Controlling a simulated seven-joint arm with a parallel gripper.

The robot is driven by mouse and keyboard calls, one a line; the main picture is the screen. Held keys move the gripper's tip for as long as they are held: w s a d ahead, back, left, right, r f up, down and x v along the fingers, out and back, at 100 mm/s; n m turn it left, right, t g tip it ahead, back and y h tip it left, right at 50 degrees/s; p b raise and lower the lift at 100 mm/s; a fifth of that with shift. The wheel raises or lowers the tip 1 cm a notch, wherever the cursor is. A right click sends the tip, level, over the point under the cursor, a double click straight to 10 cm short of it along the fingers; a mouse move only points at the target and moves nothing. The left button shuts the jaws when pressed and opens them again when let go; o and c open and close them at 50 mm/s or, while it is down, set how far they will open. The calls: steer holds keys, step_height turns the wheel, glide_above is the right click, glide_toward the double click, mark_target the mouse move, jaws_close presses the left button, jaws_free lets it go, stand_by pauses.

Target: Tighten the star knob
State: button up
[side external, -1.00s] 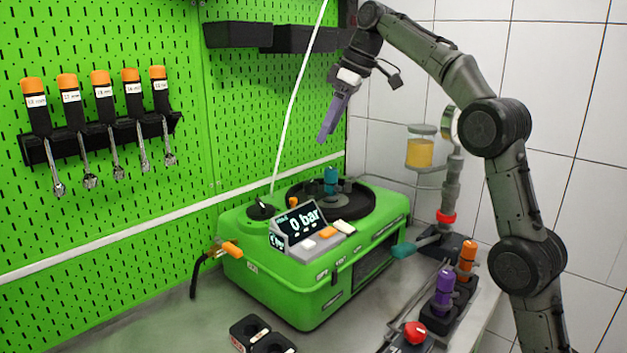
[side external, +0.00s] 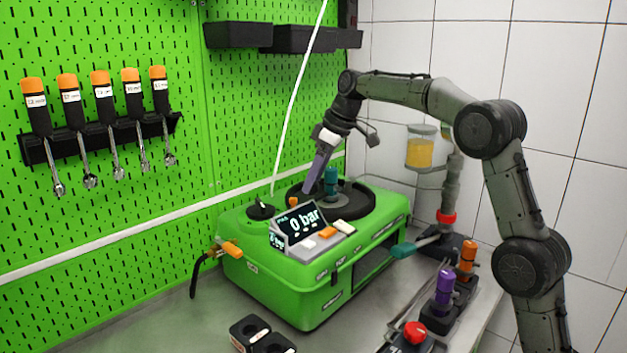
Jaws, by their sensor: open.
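My gripper (side external: 309,190) has purple fingers and points down and slightly left over the top of the green pump unit (side external: 290,285). Its fingertips are just left of the teal fitting (side external: 331,181) on the large black disc (side external: 358,203), and show no object between them. It is open, though the gap between the fingers is hard to see from this side. A small black knob (side external: 260,210) sits on the unit's top at the left, apart from the fingers. I cannot tell for sure which part is the star knob.
A display (side external: 300,222) reading 0 bar stands at the unit's front. A thin white line rises from near the black knob. Orange and purple valves (side external: 444,290) and a red knob (side external: 415,333) are at right.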

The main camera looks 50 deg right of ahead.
steer(key=shift+w+a+f, duration=0.1)
steer(key=shift+w+f, duration=0.1)
steer(key=shift+f, duration=0.3)
jaws_close()
